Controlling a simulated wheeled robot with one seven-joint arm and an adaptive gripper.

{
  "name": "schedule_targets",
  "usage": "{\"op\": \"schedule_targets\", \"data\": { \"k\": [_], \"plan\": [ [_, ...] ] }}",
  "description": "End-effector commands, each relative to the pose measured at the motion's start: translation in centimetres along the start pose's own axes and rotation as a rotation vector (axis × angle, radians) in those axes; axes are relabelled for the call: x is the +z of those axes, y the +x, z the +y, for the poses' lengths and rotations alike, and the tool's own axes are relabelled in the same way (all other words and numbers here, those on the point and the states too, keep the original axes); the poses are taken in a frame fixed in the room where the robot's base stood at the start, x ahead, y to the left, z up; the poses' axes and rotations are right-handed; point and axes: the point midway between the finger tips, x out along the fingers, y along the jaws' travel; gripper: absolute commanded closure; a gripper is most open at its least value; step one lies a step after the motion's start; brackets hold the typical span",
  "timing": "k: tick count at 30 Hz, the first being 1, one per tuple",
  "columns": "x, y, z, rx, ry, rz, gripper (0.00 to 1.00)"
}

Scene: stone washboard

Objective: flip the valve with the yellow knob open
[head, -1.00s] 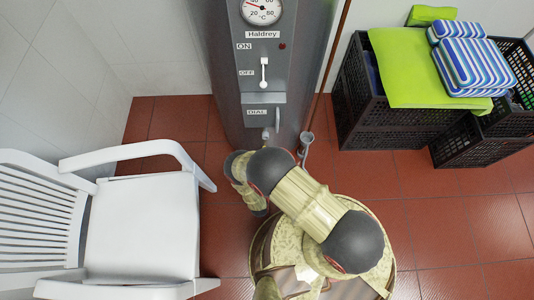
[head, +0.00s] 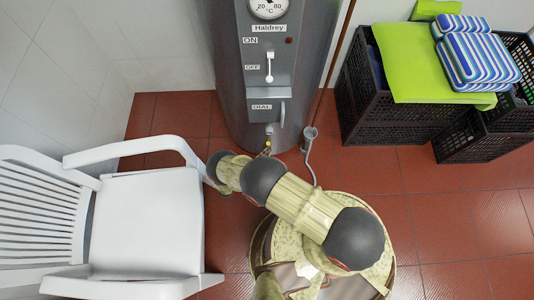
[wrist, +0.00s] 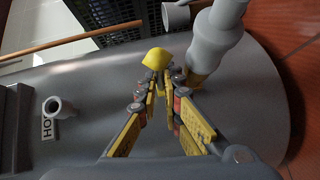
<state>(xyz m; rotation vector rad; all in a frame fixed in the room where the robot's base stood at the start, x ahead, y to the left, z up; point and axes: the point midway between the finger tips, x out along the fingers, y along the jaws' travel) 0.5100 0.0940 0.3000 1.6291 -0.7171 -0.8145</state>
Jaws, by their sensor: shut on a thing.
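The yellow knob (head: 267,147) shows as a small spot at the foot of the grey boiler (head: 232,110), just beyond my bent arm. In the wrist view the yellow knob (wrist: 157,57) sits at the ends of my gripper's fingers, beside a grey pipe fitting (wrist: 216,38). My gripper (wrist: 161,76) has its two fingertips drawn close together, shut on the yellow knob. The fingers hide the knob's lower part and the valve stem. I cannot make out the fingers in the head view.
A pipe stub (wrist: 60,108) by a partly hidden label juts from the boiler. A grey funnel with a hose (head: 310,133) stands right of the boiler. A white chair (head: 150,235) is close on the left. Black crates (head: 385,120) stand at the right. Red floor between is clear.

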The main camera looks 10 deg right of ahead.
Motion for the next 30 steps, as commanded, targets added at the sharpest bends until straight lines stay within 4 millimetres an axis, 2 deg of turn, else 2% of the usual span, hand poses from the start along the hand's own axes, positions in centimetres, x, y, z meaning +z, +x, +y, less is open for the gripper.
{"op": "schedule_targets", "data": {
  "k": [12, 13, 22, 30],
  "plan": [
    [0.34, -0.05, -0.27, -0.003, -0.005, -0.008, 1.0],
    [0.35, -0.05, -0.28, -0.003, -0.005, -0.008, 0.92],
    [0.15, -0.02, -0.15, -0.001, -0.002, -0.008, 0.75],
    [0.05, -0.01, -0.08, 0.0, 0.0, -0.007, 0.74]
  ]
}}
